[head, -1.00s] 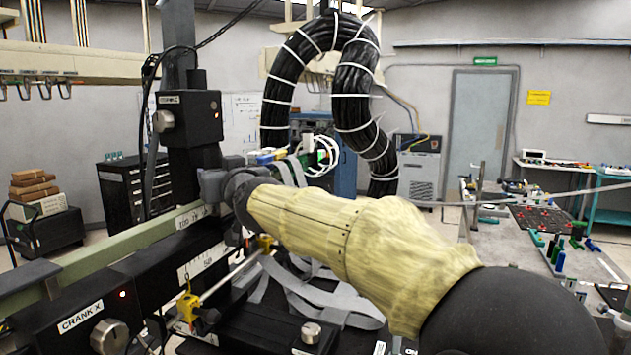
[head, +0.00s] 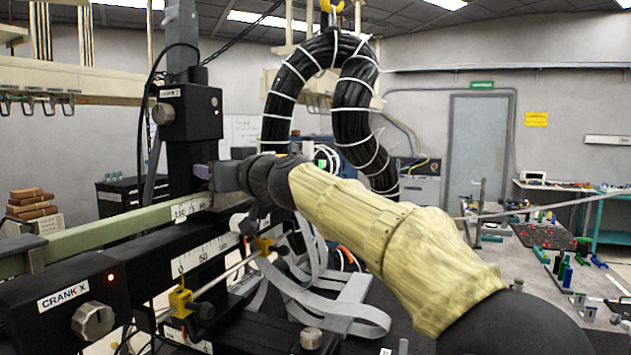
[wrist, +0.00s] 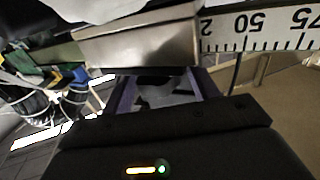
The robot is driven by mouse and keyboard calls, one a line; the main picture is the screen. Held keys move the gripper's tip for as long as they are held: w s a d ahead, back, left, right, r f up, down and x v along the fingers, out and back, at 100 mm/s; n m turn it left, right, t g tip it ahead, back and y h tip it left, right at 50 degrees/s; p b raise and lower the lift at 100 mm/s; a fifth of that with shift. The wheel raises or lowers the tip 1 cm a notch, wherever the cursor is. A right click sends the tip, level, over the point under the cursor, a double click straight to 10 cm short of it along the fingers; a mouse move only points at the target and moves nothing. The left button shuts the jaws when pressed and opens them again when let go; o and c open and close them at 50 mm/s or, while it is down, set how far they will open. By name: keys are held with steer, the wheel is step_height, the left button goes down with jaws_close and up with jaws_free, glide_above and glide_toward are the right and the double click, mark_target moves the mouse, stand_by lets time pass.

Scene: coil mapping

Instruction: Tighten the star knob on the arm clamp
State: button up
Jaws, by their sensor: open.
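In the head view my gripper (head: 205,171) is at the foot of the black upright column, with a purple finger showing beside the green-grey beam. In the wrist view my gripper (wrist: 163,80) is open, its purple fingers apart on either side of a dark grey, lobed shape (wrist: 163,96). This may be the star knob, but it is dark and partly covered. I cannot tell whether the fingers touch it. A brushed-metal block (wrist: 140,45) lies just past the fingertips. In the head view I cannot make out the star knob or the arm clamp; my wrist and arm cover that area.
The CRANK X box (head: 70,300) with its round knob stands front left. The CRANK Z box (head: 188,112) is on the column. A scale rail (head: 205,255), yellow clamps (head: 182,302) and grey straps (head: 345,312) lie below my arm. A thick black cable loop (head: 350,110) hangs behind.

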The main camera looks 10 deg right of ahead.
steer(key=shift+w+d+n+g+y, duration=0.1)
steer(key=shift+d+n+g+y, duration=0.05)
steer(key=shift+n+g+y, duration=0.95)
steer(key=n+g+y+p, duration=0.1)
steer(key=g+y+p, duration=0.1)
steer(key=p, duration=0.1)
steer(key=shift+r+n, duration=0.25)
steer(key=shift+n, duration=0.15)
steer(key=n+g+y+p, duration=0.1)
steer(key=g+y+p, duration=0.1)
steer(key=p, duration=0.2)
steer(key=shift+n+g+p, duration=0.3)
steer(key=shift+n+p, duration=0.1)
steer(key=n+g+p, duration=0.1)
steer(key=p, duration=0.1)
steer(key=shift+y+p, duration=0.3)
steer(key=shift+p, duration=0.05)
steer(key=n+g+p, duration=0.1)
steer(key=g+p, duration=0.1)
steer(key=p, duration=0.3)
steer(key=n+g+y+p, duration=0.1)
steer(key=n+g+p, duration=0.1)
steer(key=p, duration=0.4)
steer(key=shift+f+g, duration=0.1)
steer(key=shift+g, duration=0.6)
